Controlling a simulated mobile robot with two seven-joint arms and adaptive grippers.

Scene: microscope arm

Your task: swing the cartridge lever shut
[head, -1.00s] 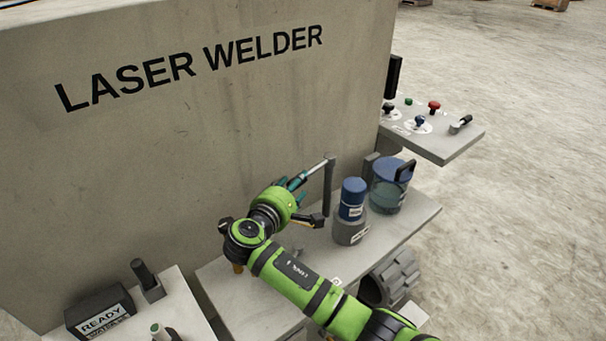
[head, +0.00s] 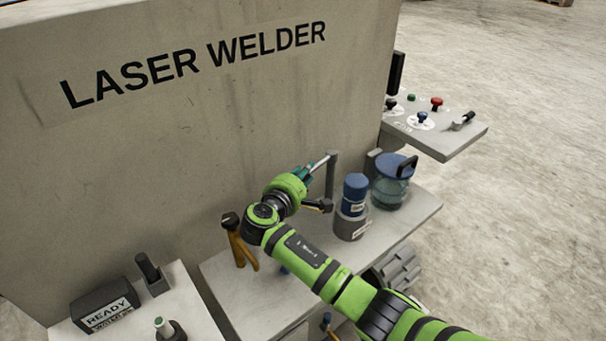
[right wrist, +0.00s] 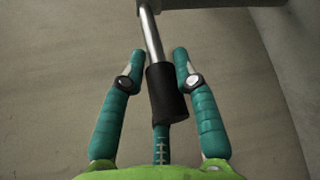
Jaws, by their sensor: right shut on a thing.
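The cartridge lever is a silver rod (head: 319,162) that runs from the top of a grey post (head: 331,178) on the bench, left and slightly down to my right gripper (head: 304,172). In the right wrist view its black grip (right wrist: 167,92) lies between the two teal fingers of my right gripper (right wrist: 159,62), and the rod leads up to a dark grey part at the top edge. The gripper is shut on this grip. In the head view the grip is hidden by the fingers. My left gripper is not in view.
A blue-capped cylinder (head: 354,190) and a blue-lidded clear canister (head: 392,182) stand right of the post. An orange-handled tool (head: 240,245) is left of my wrist. A READY box (head: 106,305) sits at lower left. The LASER WELDER wall (head: 200,150) rises behind.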

